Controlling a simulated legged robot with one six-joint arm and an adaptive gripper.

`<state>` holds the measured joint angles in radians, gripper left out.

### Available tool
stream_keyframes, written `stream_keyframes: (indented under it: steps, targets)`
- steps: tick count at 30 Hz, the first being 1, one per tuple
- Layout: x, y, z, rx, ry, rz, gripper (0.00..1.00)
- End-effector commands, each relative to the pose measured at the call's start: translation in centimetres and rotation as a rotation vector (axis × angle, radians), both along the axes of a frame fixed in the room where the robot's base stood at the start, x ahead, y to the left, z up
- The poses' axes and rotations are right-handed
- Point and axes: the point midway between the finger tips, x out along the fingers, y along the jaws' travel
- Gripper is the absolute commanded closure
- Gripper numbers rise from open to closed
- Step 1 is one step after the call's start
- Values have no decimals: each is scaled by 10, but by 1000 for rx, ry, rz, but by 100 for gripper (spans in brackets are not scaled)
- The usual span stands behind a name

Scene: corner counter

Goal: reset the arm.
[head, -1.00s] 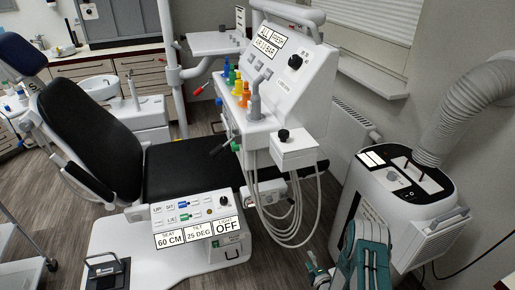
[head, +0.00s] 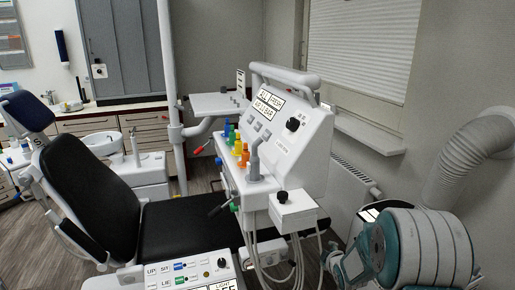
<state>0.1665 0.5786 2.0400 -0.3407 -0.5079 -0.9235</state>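A dental unit (head: 290,150) with coloured handpieces and hanging hoses stands at the centre. A black dental chair (head: 92,165) is on the left. A control panel (head: 190,268) is at the bottom.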

Motion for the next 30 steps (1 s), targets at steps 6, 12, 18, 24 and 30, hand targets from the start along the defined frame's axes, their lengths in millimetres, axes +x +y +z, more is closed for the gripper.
stream_keyframes:
  steps: [6,12,18,24,30]
  targets:
    - [-35,6,70,111,72,-145,19]
    - [-82,14,121,228,142,-283,19]
    - [-138,24,160,353,210,-422,19]
    - [-203,37,188,481,279,-555,19]
    - [-272,50,204,610,354,-683,19]
